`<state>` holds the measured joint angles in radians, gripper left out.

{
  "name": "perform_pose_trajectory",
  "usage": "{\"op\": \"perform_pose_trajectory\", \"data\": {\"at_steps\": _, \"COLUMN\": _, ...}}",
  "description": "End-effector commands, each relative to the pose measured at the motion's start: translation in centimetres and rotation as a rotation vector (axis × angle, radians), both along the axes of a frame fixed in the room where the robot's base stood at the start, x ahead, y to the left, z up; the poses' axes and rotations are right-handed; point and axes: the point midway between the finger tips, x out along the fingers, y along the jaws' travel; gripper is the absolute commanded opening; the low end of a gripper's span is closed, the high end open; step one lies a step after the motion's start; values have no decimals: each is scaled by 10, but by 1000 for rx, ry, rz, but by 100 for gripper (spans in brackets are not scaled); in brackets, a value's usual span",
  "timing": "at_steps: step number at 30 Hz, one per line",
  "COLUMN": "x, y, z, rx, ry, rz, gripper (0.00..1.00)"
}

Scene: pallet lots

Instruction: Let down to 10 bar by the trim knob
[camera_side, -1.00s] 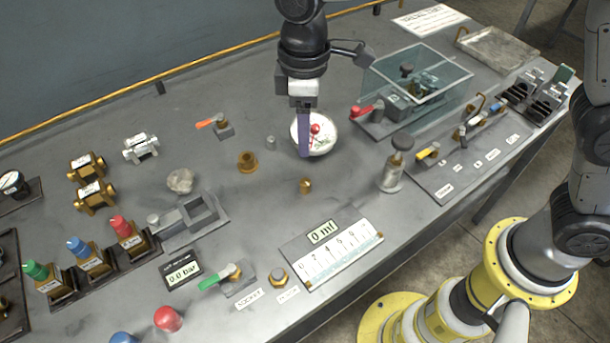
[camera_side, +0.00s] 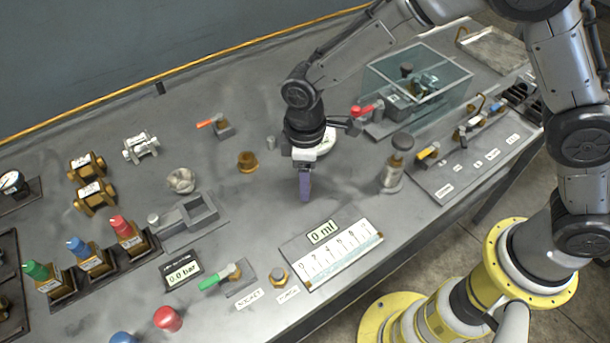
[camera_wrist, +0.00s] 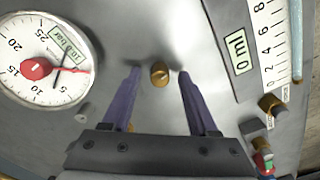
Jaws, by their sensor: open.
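A small brass knob (camera_wrist: 159,73), which looks like the trim knob, stands on the bench in the wrist view. My gripper (camera_side: 305,196) is open, with its two purple fingers on either side of this knob and a gap visible at each side. In the side view my fingers hide the knob. A round white gauge (camera_wrist: 38,98) with a red centre knob, a black needle and a red needle lies at the left of the wrist view. Its small display ends in "bar", but its figures are not clear. In the side view my gripper mostly covers this gauge (camera_side: 327,146).
A "0 ml" scale plate (camera_side: 330,252) lies in front. A separate display (camera_side: 183,273) reads 0.0 bar.

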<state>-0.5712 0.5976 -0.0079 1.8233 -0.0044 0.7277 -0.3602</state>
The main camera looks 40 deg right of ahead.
Motion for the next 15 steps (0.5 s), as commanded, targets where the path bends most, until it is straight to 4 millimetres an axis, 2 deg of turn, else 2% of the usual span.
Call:
{"op": "perform_pose_trajectory", "data": {"at_steps": 6, "x": 0, "y": 0, "z": 0, "rx": 0, "ry": 0, "rz": 0, "gripper": 60}}
{"op": "perform_pose_trajectory", "data": {"at_steps": 15, "x": 0, "y": 0, "z": 0, "rx": 0, "ry": 0, "rz": 0, "gripper": 6}}
